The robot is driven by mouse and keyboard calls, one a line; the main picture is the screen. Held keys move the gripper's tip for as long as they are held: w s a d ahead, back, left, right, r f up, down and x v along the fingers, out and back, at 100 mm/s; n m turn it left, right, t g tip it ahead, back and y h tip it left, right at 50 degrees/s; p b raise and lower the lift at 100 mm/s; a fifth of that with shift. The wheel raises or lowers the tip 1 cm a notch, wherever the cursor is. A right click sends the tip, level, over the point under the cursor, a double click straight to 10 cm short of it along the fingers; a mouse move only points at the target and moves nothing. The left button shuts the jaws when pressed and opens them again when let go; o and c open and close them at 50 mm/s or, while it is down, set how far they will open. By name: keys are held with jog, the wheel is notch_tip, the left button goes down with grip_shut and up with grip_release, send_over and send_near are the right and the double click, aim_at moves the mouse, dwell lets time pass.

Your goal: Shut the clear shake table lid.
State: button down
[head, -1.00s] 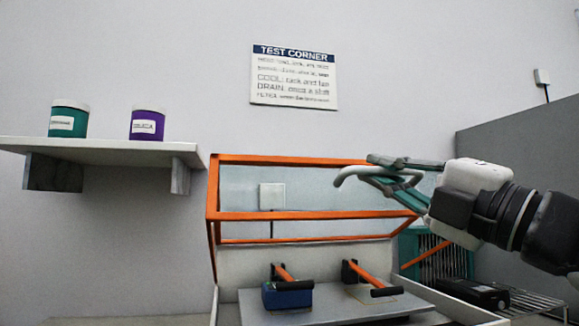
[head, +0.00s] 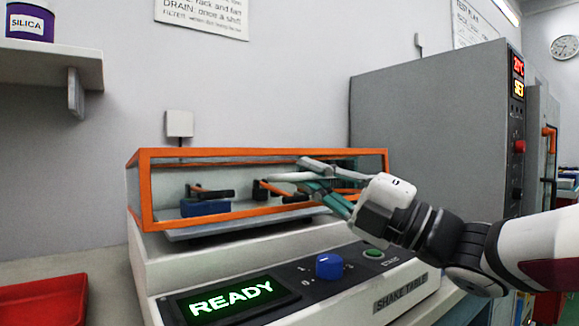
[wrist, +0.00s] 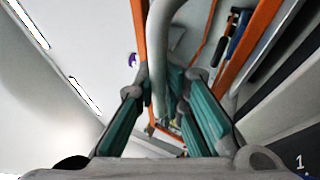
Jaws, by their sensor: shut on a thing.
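The clear shake table lid (head: 147,190), an orange-framed clear box, is down over the shake table (head: 190,262) in the head view. Its lower front rail lies at or very near the white housing's top; I cannot tell whether a thin gap is left. My gripper (head: 303,172) is at the lid's front right, shut on the lid's pale curved handle (head: 284,177). In the wrist view the handle (wrist: 161,50) runs between the fingers, with orange frame bars on both sides. My fingers hide part of the lid's front right.
Under the lid, a blue block (head: 205,208) sits on the grey plate by black-handled clamps. The front panel has a READY display (head: 232,299), a blue knob (head: 329,266) and a green button (head: 373,253). A grey cabinet (head: 430,130) stands right, a red tray (head: 42,302) left.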

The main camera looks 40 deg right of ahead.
jog(key=shift+s+d+r, duration=0.1)
jog(key=shift+s+d, duration=0.1)
jog(key=shift+s, duration=0.1)
jog(key=c, duration=2)
grip_release()
jog(key=shift+o, duration=0.2)
jog(key=shift+s+r, duration=0.1)
jog(key=shift+s, duration=0.05)
jog(key=shift+a, duration=0.1)
jog(key=v, duration=1.2)
